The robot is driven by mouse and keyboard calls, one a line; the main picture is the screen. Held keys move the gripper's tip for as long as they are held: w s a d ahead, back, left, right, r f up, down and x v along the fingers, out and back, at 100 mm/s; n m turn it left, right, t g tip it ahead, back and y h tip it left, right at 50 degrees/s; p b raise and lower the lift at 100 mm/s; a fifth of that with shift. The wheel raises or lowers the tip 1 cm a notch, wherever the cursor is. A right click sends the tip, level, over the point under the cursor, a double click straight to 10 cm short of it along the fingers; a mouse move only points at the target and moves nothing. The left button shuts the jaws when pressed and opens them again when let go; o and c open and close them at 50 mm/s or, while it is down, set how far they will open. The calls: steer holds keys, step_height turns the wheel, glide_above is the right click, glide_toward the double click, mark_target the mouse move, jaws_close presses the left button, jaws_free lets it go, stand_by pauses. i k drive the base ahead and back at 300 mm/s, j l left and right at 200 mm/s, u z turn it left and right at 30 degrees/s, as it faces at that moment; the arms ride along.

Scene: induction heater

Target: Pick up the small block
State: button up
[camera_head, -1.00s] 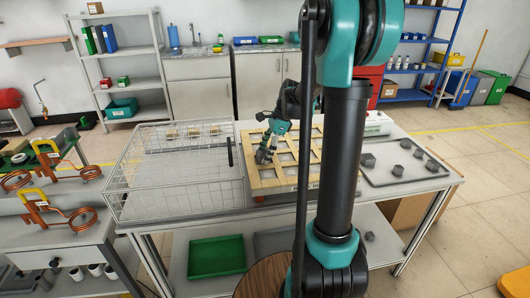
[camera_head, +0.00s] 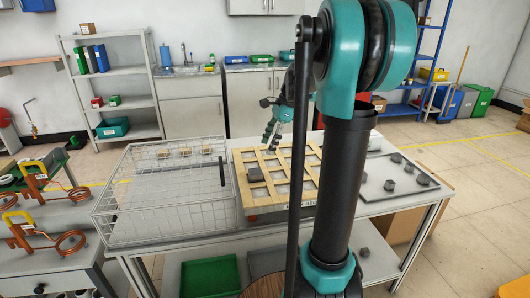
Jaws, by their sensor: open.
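A small dark grey block (camera_head: 255,174) sits in the left column of a wooden grid tray (camera_head: 246,206) on the table. My gripper (camera_head: 270,143) is above the far left part of the grid, behind and a little right of this block, pointing down. It is open and apart from the block, with nothing seen in it. More small grey blocks (camera_head: 391,185) lie on a flat grey tray (camera_head: 372,206) at the right. My own arm hides the middle right of the grid and part of the flat tray.
A wire basket (camera_head: 150,215) with a few small light-coloured items at its back stands left of the grid. Copper coils (camera_head: 70,243) stand on a side table at left. A green bin (camera_head: 209,277) and another grey block (camera_head: 364,252) are on the lower shelf.

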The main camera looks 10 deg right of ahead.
mark_target(390, 184)
steer(key=z, duration=1.4)
